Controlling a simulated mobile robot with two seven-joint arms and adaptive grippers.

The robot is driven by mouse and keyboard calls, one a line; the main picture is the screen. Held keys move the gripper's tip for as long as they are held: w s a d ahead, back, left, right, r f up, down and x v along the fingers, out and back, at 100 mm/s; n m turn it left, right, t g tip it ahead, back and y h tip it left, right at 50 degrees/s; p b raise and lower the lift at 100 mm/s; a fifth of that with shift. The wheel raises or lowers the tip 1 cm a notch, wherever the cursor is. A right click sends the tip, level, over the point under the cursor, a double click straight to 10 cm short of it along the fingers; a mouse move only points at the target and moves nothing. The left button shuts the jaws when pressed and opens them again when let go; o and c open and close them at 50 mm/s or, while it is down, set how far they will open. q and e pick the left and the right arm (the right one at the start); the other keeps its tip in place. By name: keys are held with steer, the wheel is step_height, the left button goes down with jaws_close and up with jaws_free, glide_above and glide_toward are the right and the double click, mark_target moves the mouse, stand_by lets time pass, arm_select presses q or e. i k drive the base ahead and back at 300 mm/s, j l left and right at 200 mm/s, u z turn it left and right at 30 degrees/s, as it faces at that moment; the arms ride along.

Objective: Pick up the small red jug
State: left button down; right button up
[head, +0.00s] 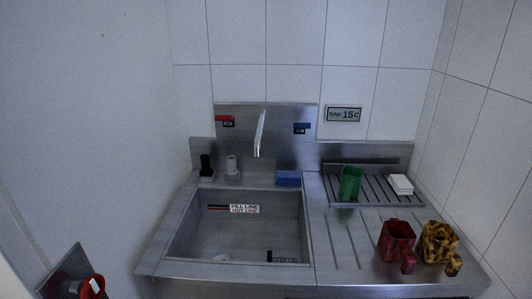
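The small red jug (396,239) stands on the grooved metal drainboard (349,268) to the right of the sink in the head view. It is dark red with mottled shading, and its handle side points toward the front right. A yellow and black mottled jug (436,239) stands close to its right, with little or no gap visible between them. Neither of my grippers shows in this view.
A green cup (349,186) and a white block (401,184) sit on the raised rack behind. The sink basin (238,240) is left, with a tap (260,134) above it. A blue block (288,178) lies at its back edge. Tiled walls close the back and right.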

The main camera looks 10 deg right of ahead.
mark_target(397, 241)
steer(key=z, duration=1.35)
